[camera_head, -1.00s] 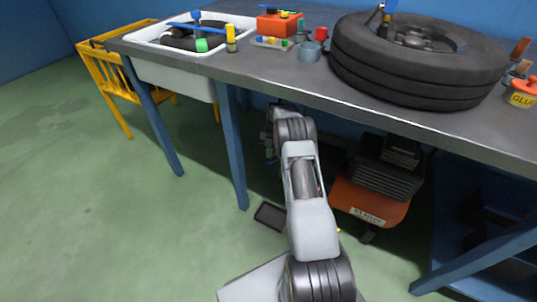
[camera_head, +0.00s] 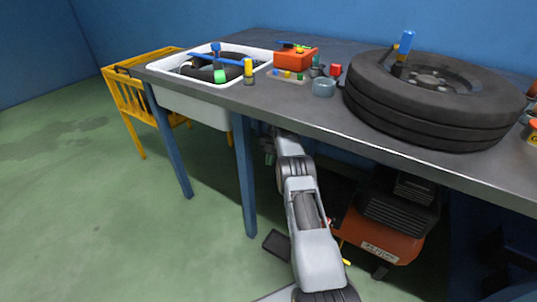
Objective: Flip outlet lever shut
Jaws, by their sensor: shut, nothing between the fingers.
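An orange compressor-like machine (camera_head: 372,243) with dark ribbed parts stands under the workbench, right of my arm. A small yellow piece (camera_head: 344,262) shows at its left side, partly behind my arm; it may be the outlet lever, but its position is too small to tell. A small red part (camera_head: 333,222) sits above it. My gripper (camera_head: 269,153) is at the far end of my arm, below the bench's front edge and left of the machine. It is shut and empty, small in the view, apart from the yellow piece.
The workbench (camera_head: 300,110) overhangs my arm, with a tyre (camera_head: 430,112), a white basin (camera_head: 180,86) and small items on it. A blue leg (camera_head: 246,180) stands left of my arm. A dark flat object (camera_head: 275,244) lies near it. Green floor (camera_head: 90,230) is clear at left.

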